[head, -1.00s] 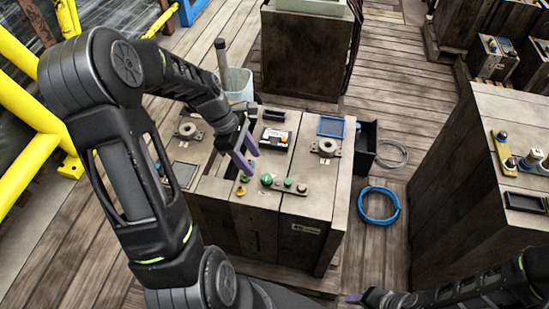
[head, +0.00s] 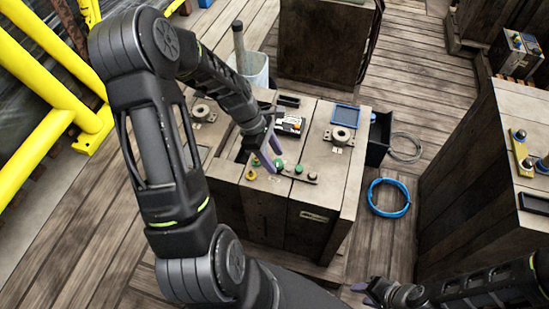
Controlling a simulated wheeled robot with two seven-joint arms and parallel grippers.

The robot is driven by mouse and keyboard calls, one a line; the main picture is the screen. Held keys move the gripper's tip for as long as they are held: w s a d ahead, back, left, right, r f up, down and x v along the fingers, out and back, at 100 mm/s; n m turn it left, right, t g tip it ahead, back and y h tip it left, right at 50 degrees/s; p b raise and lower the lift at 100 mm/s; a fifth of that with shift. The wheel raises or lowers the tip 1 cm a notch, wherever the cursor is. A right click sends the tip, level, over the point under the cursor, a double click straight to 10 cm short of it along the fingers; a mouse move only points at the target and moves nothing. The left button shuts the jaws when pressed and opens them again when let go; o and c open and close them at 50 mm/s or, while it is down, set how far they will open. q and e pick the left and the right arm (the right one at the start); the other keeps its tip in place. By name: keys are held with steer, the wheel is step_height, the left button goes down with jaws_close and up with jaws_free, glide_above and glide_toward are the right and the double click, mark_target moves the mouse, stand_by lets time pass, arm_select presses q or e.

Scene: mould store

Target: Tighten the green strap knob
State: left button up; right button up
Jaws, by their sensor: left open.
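A round green knob (head: 278,164) stands on the front part of the wooden crate top, partly beside my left gripper's fingers. A smaller green knob (head: 299,169) stands just right of it; I cannot tell from looks alone which is the strap knob. My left gripper (head: 270,151) is open, with purple fingers pointing down, over the crate top just left of the larger green knob. No contact can be made out. My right gripper (head: 364,289) is low in the picture, right of centre, away from the crate; its jaw opening is unclear.
A yellow knob (head: 251,175) stands left of the green ones. Behind are a labelled box (head: 290,125), a blue-framed panel (head: 345,115) and a round fitting (head: 340,135). A blue hose coil (head: 388,197) lies on the floor right. Yellow railing (head: 55,95) stands left.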

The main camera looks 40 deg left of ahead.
arm_select(q)
steer(key=shift+w+d+f, duration=0.1)
steer(key=shift+d+f, duration=0.1)
steer(key=shift+f, duration=0.3)
steer(key=shift+c, duration=0.2)
jaws_close()
